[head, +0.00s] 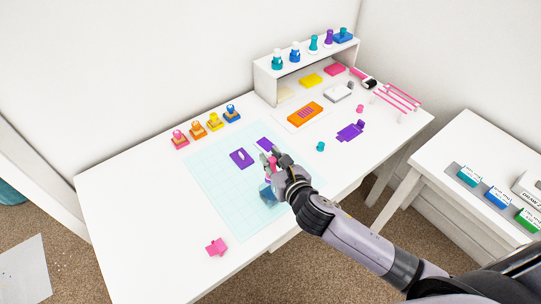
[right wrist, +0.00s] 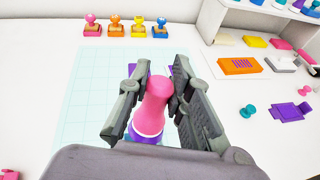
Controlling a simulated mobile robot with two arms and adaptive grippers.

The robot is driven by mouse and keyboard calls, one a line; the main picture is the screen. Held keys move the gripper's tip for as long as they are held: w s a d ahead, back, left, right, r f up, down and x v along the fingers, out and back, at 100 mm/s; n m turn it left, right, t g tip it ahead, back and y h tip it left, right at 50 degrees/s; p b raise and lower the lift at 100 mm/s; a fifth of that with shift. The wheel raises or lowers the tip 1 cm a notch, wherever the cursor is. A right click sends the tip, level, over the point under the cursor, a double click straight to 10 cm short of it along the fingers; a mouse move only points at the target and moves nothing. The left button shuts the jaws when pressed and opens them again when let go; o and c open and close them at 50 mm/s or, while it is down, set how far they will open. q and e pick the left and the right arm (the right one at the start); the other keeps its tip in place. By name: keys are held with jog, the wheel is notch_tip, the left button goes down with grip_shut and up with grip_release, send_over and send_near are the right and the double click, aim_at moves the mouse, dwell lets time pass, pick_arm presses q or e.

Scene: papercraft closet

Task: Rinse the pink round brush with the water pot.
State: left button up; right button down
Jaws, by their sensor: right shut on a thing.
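My right gripper (head: 271,160) is shut on the pink round brush, over the gridded mat. In the right wrist view, the brush's thick pink handle (right wrist: 157,103) stands between the two fingers of the gripper (right wrist: 153,75), with a white band at its lower end. A blue, see-through vessel that looks like the water pot (head: 267,194) stands directly below the gripper on the mat. The brush's lower end is hidden, so I cannot tell how deep it is in the pot. My left gripper is not in view.
The pale gridded mat (head: 215,178) carries purple pieces (head: 241,158). Several stamps (head: 214,121) line the table's back edge. A white shelf (head: 268,86), an orange pad (head: 304,115) and a pink rack (head: 400,97) stand farther right.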

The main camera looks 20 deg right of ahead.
notch_tip(320, 180, down, 4)
jog(key=b, duration=0.4)
jog(key=shift+a, duration=0.15)
notch_tip(320, 180, down, 3)
jog(key=shift+f+b, duration=0.15)
jog(key=shift+b, duration=0.8)
pick_arm(q)
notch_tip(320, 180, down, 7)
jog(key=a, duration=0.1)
jog(key=shift+b, duration=0.3)
pick_arm(e)
jog(key=shift+f, duration=0.6)
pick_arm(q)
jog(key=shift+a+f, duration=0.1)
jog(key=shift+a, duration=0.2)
pick_arm(e)
jog(key=shift+a, duration=0.15)
jog(key=shift+a+p, duration=0.35)
jog(key=shift+a, duration=0.15)
jog(key=shift+d+p, duration=0.35)
jog(key=shift+d, duration=0.9)
jog(key=shift+a, duration=1.2)
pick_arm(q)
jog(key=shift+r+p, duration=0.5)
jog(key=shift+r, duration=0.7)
pick_arm(e)
jog(key=shift+d, duration=1.2)
